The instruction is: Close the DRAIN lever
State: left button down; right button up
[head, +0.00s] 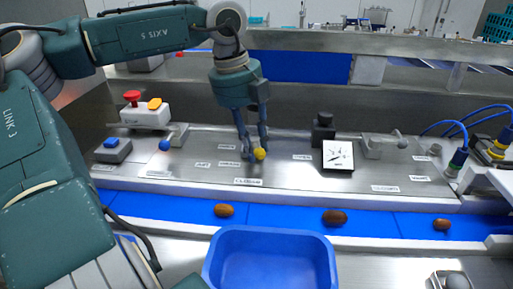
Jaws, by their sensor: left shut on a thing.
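My left gripper (251,151) reaches down from above onto the steel panel and is shut on a lever with a yellow round knob (260,154). The fingers hide most of the lever's shaft and base. Small white labels lie around it; the one just below the knob (248,181) seems to read CLOSED, and the smaller ones to its left are too small to read surely. Another lever with a blue knob (165,145) stands further left on the panel. My right gripper does not show.
A blue conveyor belt (285,213) carrying several brown dates runs in front of the panel. A blue bin (270,236) stands before it. A dial gauge (338,155) is right of the gripper. A red-buttoned box (144,115) and cabled connectors (457,160) flank the panel.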

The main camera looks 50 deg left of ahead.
pick_arm(q)
jog(key=shift+s+a+r+m+h, duration=0.1)
jog(key=shift+a+m+h, duration=0.1)
jog(key=shift+m, duration=0.45)
jog(key=shift+s+a+m+h, duration=0.1)
jog(key=shift+a+m, duration=0.1)
jog(key=shift+m, duration=0.5)
jog(key=shift+s+a+r+m+h, duration=0.1)
jog(key=shift+a+m, duration=0.1)
jog(key=shift+m, duration=0.45)
jog(key=c, duration=1.4)
grip_release()
jog(key=shift+g, duration=0.3)
jog(key=shift+c, duration=0.2)
jog(key=shift+s, duration=0.1)
jog(key=shift+f, duration=0.1)
notch_tip(320, 180, up, 12)
jog(key=s+a, duration=0.1)
jog(key=shift+s+a, duration=0.25)
jog(key=shift+a, duration=0.1)
jog(key=shift+f, duration=0.1)
